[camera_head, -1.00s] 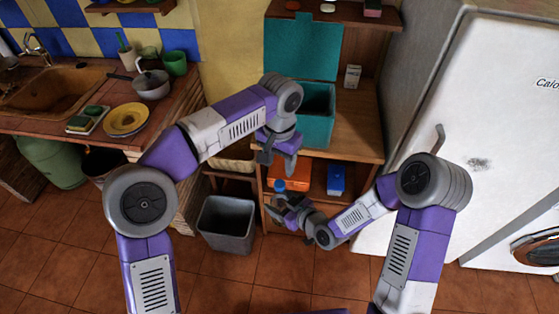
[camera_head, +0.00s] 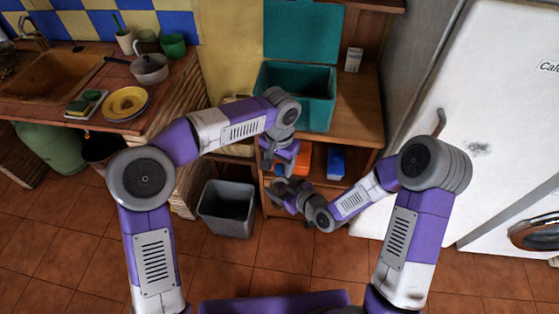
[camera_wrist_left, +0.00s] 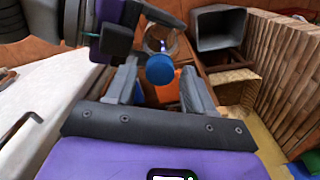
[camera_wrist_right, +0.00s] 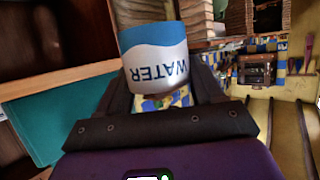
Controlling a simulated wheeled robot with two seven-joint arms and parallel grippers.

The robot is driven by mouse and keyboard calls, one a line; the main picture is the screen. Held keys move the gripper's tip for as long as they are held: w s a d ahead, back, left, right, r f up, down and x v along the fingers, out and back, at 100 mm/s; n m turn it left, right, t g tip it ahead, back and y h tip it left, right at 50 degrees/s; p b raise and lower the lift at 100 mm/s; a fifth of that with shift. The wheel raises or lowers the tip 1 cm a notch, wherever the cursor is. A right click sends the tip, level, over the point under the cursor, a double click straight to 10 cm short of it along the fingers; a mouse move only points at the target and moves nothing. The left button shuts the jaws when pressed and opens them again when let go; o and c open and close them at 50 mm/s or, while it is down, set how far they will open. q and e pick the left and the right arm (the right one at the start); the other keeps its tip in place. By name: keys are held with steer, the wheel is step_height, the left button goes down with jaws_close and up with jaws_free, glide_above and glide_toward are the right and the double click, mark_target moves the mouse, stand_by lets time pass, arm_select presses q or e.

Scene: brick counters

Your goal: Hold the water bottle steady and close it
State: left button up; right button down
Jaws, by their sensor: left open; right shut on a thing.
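The water bottle shows in the right wrist view by its blue and white "WATER" label (camera_wrist_right: 155,55), upside down in that picture. My right gripper (camera_wrist_right: 165,100) is shut on it; in the head view this gripper (camera_head: 285,195) is low in front of the wooden shelf unit. The blue cap (camera_wrist_left: 160,70) is between the fingers of my open left gripper (camera_wrist_left: 162,88), with gaps at its sides. In the head view my left gripper (camera_head: 275,160) is close above the right one. The bottle is hidden in the head view, and I cannot tell how the cap sits on it.
The shelf unit (camera_head: 352,125) has a teal box (camera_head: 300,98) on top and orange and blue (camera_head: 337,160) items inside. A grey bin (camera_head: 228,210) stands left of the grippers. A white fridge (camera_head: 480,110) is at the right. Tiled floor in front is clear.

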arm_select(q)
jaws_close()
steer(key=shift+o, duration=0.8)
jaws_free()
step_height(320, 180, up, 12)
